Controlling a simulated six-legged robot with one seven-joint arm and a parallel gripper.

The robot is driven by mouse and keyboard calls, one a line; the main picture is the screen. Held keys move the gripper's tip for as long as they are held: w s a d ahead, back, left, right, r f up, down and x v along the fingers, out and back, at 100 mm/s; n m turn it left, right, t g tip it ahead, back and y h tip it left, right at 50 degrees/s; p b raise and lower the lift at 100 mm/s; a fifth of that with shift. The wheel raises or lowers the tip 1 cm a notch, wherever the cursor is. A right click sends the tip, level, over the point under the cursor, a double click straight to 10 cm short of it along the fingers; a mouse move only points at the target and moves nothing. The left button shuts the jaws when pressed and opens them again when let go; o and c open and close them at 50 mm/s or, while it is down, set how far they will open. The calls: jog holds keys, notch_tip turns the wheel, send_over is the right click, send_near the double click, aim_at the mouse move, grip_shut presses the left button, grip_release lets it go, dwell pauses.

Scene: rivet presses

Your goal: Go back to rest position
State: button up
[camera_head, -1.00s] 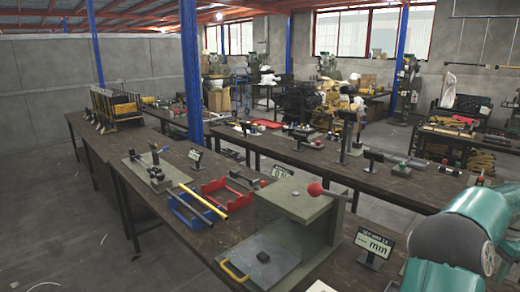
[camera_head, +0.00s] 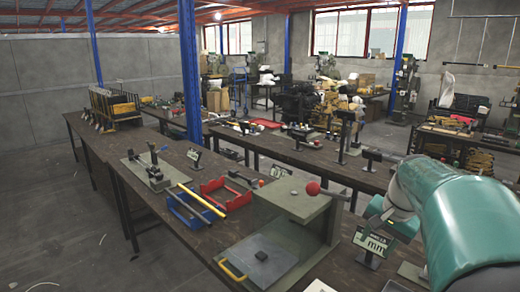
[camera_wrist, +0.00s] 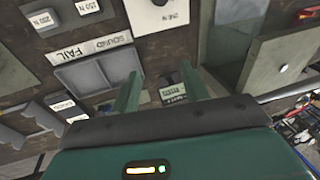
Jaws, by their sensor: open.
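My gripper (camera_wrist: 160,88) is open and empty in the wrist view, its two green fingers apart over the bench. Between and beyond the fingers are a small display stand (camera_wrist: 173,93) and a grey tray (camera_wrist: 98,76) by a label reading "SOUND FAIL" (camera_wrist: 100,44). In the head view my teal arm reaches in from the right edge, bent, with its wrist end near the "mm" display (camera_head: 374,243). The fingers are hard to make out there. The grey-green press (camera_head: 318,225) with a red knob (camera_head: 313,188) stands left of the arm, apart from it.
A grey plate with a yellow handle (camera_head: 232,271) lies at the press. Blue (camera_head: 190,212) and red (camera_head: 222,190) bins and a small fixture (camera_head: 150,170) stand farther left on the bench. A blue column (camera_head: 191,80) rises behind. The floor at left is clear.

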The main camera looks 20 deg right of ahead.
jog(key=s+a+n+t, duration=0.1)
jog(key=s+a+n, duration=0.2)
jog(key=a, duration=0.6)
jog(key=s+a+f+n, duration=0.1)
jog(key=s+a+n, duration=0.3)
jog(key=a, duration=0.5)
jog(key=s+a+f+n+t, duration=0.1)
jog(key=s+a+n, duration=0.2)
jog(key=a, duration=0.7)
jog(key=shift+s+f+n+t, duration=0.2)
jog(key=shift+n+t, duration=0.1)
jog(key=shift+n, duration=0.7)
jog(key=shift+c, duration=1)
jog(key=shift+d, duration=0.1)
